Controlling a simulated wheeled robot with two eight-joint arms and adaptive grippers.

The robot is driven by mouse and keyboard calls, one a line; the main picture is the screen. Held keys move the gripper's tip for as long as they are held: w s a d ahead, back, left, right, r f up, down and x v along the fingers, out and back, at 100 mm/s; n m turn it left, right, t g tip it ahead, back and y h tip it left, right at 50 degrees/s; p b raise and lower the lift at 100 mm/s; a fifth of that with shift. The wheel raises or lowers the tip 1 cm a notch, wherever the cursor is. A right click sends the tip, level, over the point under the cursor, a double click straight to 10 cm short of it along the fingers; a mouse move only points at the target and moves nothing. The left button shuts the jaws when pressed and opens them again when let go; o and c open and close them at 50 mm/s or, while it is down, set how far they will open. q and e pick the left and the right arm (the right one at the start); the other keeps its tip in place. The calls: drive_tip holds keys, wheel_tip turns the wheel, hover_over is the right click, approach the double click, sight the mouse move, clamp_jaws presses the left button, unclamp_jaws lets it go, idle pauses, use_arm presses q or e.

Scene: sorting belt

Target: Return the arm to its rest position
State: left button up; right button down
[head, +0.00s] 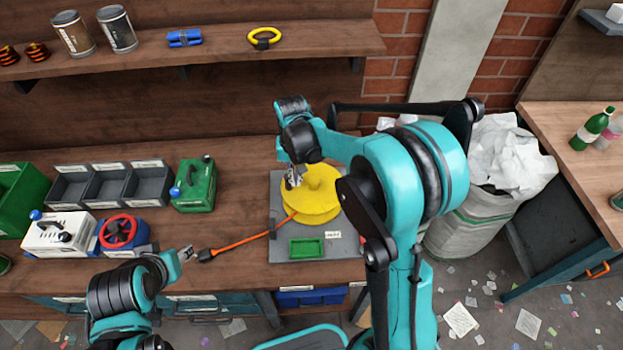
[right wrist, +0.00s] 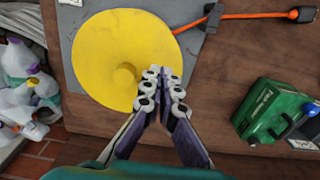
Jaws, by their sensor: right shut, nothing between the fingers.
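My right arm reaches over the bench in the head view. My right gripper (head: 294,177) is over the left edge of a round yellow disc (head: 320,203). In the right wrist view the right gripper (right wrist: 162,88) is shut with nothing between its fingers, and its tips overlap the lower right edge of the yellow disc (right wrist: 110,45). I cannot tell whether it touches the disc. My left gripper (head: 187,254) is near the bench's front edge, left of the orange cable; its fingers are too small to judge.
An orange cable (head: 243,242) runs left from the mat. A white sack (head: 470,225) of crumpled paper stands right of the bench.

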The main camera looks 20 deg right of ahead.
drive_tip(key=shift+r+p, duration=0.65)
drive_tip(key=shift+r, duration=0.6)
